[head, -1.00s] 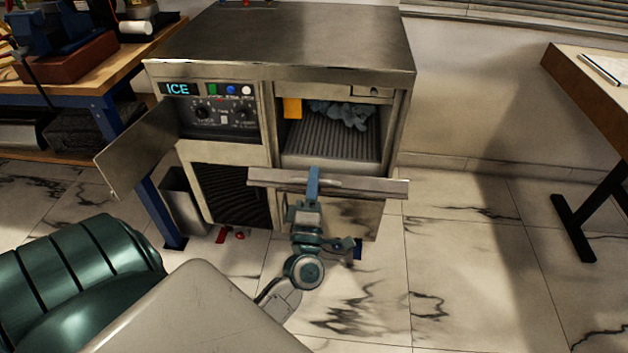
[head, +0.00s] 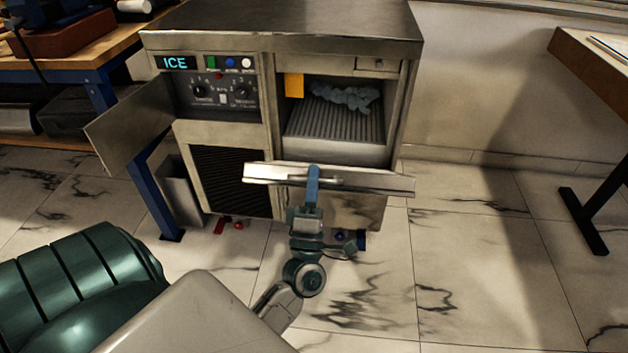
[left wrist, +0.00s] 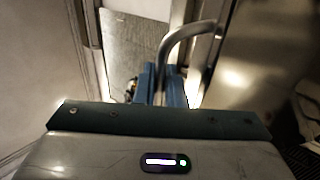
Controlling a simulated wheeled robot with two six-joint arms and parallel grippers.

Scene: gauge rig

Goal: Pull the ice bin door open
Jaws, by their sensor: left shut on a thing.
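The ice bin door (head: 376,184) is the metal flap at the right of the ice machine. It is tipped outward and down, and the bin's inside (head: 334,125) shows above it, with a ridged grey surface and pale blue lumps. My left gripper (head: 312,178) is at the middle of the door and shut on its bar handle (head: 335,181). In the left wrist view the curved metal handle (left wrist: 178,45) runs down to the blue fingers (left wrist: 163,88); their exact contact is partly hidden. My right gripper is not in view.
The ice machine (head: 290,32) has a control panel (head: 220,92) with a small side door (head: 130,125) swung open at the left. A grey bin (head: 178,190) and a blue-legged bench stand left. A desk (head: 590,85) stands right.

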